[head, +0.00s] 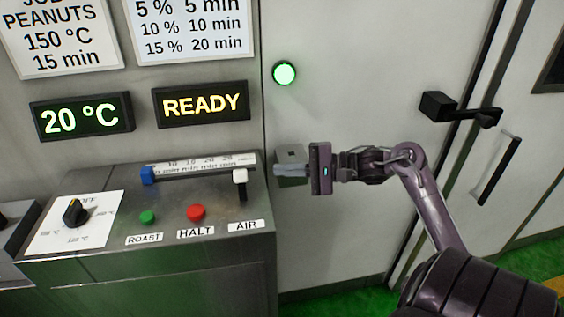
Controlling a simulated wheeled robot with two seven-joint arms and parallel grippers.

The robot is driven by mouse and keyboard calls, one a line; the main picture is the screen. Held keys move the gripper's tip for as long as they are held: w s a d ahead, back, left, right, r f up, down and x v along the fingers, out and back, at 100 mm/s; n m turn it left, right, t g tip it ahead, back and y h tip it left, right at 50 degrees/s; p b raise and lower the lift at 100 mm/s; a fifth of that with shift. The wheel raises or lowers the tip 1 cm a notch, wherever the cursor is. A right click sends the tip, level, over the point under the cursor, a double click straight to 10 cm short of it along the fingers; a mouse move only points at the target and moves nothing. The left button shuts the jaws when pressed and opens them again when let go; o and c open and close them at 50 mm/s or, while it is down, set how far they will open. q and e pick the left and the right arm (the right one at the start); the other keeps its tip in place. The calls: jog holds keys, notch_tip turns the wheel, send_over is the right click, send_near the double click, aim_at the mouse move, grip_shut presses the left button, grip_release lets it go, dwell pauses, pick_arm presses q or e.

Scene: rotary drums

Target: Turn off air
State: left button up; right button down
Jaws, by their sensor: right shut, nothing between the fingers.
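The air switch (240,181) is a white-capped lever on a dark stem, above the AIR label (246,225) at the right end of the metal control panel (130,270). My right gripper (278,170) is just to the right of the lever, pointing left. It is shut and empty, with a visible gap to the lever. My left gripper is out of view.
A green button (148,217) and a red button (196,212) sit left of the lever. A blue slider (148,175) and a black dial (75,212) are farther left. Displays read 20 °C (82,117) and READY (201,104). A green lamp (284,73) is lit.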

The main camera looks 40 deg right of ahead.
aim_at(242, 185)
jog(key=p+x, duration=0.1)
jog(key=x, duration=0.6)
jog(key=shift+w+a+f, duration=0.1)
jog(key=shift+w+a, duration=0.05)
jog(key=shift+w, duration=0.1)
